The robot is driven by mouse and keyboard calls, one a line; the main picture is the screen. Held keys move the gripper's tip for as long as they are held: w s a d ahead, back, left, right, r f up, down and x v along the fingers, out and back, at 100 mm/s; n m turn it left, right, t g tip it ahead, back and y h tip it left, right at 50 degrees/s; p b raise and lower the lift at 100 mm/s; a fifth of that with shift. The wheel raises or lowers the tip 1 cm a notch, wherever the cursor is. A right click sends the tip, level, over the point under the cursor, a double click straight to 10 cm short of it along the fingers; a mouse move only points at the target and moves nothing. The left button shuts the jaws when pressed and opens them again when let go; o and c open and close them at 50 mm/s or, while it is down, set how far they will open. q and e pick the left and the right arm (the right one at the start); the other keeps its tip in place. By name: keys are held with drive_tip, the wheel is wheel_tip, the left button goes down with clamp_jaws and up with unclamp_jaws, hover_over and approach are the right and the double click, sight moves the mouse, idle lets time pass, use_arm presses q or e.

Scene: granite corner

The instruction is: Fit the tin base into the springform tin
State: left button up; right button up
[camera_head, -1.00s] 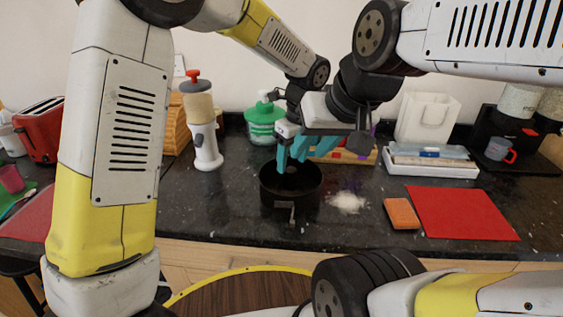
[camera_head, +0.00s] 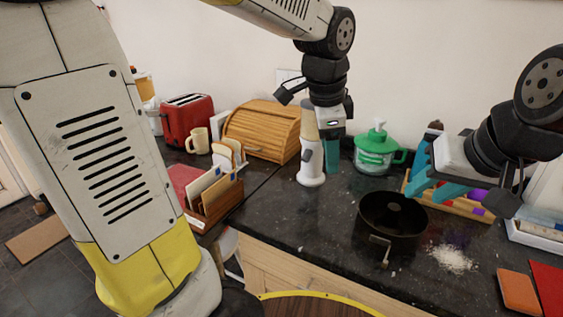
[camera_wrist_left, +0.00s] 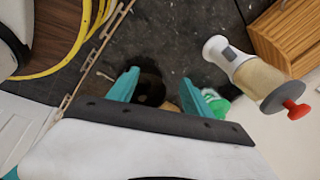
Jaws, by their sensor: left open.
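The black round springform tin (camera_head: 412,236) stands on the dark granite worktop with its latch facing the front edge. A dark central shape shows inside it; I cannot tell whether this is the tin base. No separate base shows elsewhere. My right gripper (camera_head: 424,194) is open, with its teal fingers apart, above and behind the tin's right side, apart from it. My left gripper (camera_head: 332,160) hangs behind and left of the tin, near the mill. In the left wrist view its open fingers (camera_wrist_left: 160,84) are empty, with the tin (camera_wrist_left: 150,88) seen beyond them.
White grains (camera_head: 451,258) and an orange sponge (camera_head: 519,292) lie right of the tin. A toast rack, bread bin (camera_head: 262,131) and toaster are at left.

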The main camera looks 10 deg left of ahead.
use_arm(q)
drive_tip(key=s+a+n+t+h, duration=0.1)
drive_tip(key=s+a+n+t, duration=0.2)
drive_tip(key=s+a+n, duration=0.7)
drive_tip(key=s+n, duration=0.1)
drive_tip(key=n, duration=0.3)
drive_tip(key=shift+a+r+n, duration=0.2)
drive_tip(key=shift+a+n, duration=0.15)
drive_tip(key=shift+n, duration=0.05)
